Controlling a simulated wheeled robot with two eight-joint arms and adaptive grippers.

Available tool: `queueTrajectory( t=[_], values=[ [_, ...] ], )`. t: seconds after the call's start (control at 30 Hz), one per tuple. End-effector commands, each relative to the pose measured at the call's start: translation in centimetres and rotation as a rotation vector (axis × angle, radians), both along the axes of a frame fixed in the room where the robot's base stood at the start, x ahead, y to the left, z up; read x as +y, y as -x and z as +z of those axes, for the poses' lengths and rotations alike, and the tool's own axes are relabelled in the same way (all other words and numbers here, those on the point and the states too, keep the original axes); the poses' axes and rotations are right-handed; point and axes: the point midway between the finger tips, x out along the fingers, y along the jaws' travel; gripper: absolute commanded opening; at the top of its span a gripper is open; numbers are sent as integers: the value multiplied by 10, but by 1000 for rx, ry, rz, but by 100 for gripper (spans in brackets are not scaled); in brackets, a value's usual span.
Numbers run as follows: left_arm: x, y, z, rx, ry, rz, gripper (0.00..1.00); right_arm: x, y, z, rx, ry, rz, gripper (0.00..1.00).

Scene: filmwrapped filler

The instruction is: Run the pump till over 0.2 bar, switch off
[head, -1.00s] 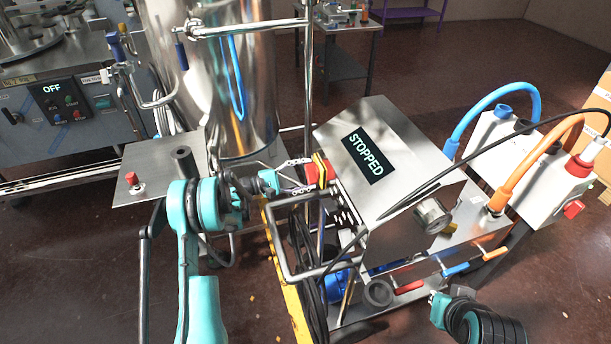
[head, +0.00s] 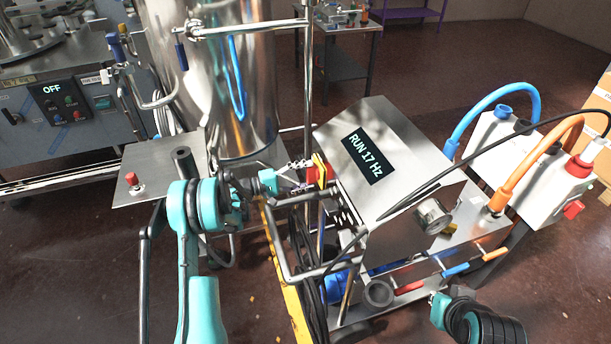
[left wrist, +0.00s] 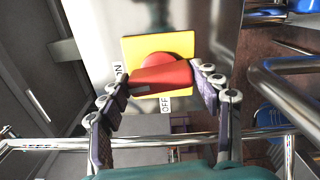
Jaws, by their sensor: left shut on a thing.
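The pump cart's steel control box (head: 408,150) has a dark display (head: 363,156) reading "RUN 17 Hz". A red rotary switch on a yellow plate (head: 320,170) is on its left side. My left gripper (head: 304,176) is shut on the red switch knob (left wrist: 160,78). In the left wrist view, the knob lies roughly crosswise, towards the ON label (left wrist: 118,72), with the OFF label (left wrist: 165,104) below it. A round gauge (head: 433,216) sits at the box's lower right; its reading is not legible. My right gripper (head: 437,303) is at the bottom right, its fingers indistinct.
Blue (head: 500,95) and orange (head: 535,160) hoses arch at the right. Valves with red, blue and orange handles (head: 455,269) sit low on the cart. A black cable crosses the box. A steel tank (head: 215,90) stands behind my left arm, and a tube frame surrounds the cart's left side.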

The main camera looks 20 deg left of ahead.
Motion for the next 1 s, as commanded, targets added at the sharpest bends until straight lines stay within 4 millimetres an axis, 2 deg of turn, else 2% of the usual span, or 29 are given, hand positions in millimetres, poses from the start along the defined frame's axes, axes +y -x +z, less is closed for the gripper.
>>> queueTrajectory(
  t=[0.27, 0.3, 0.37, 0.77, 0.87, 1.0],
  values=[
    [-1, 0, -1, 1, 0, -1, 35, 0, 0, 0, 0, 0, 0, 0],
    [-1, 0, -1, 1, 0, -1, 69, 0, 0, 0, 0, 0, 0, 0],
    [-1, 0, -1, 1, 0, -1, 84, 0, 0, 0, 0, 0, 0, 0],
    [5, 3, 0, 1, 0, 1, 84, 0, 0, 0, 0, 0, 0, 0],
    [17, 10, 0, 1, 0, 3, 84, 0, 0, 0, 0, 0, 0, 0],
    [42, 27, 0, 1, 0, 4, 84, 0, 0, 0, 0, 0, 0, 0]
  ],
)
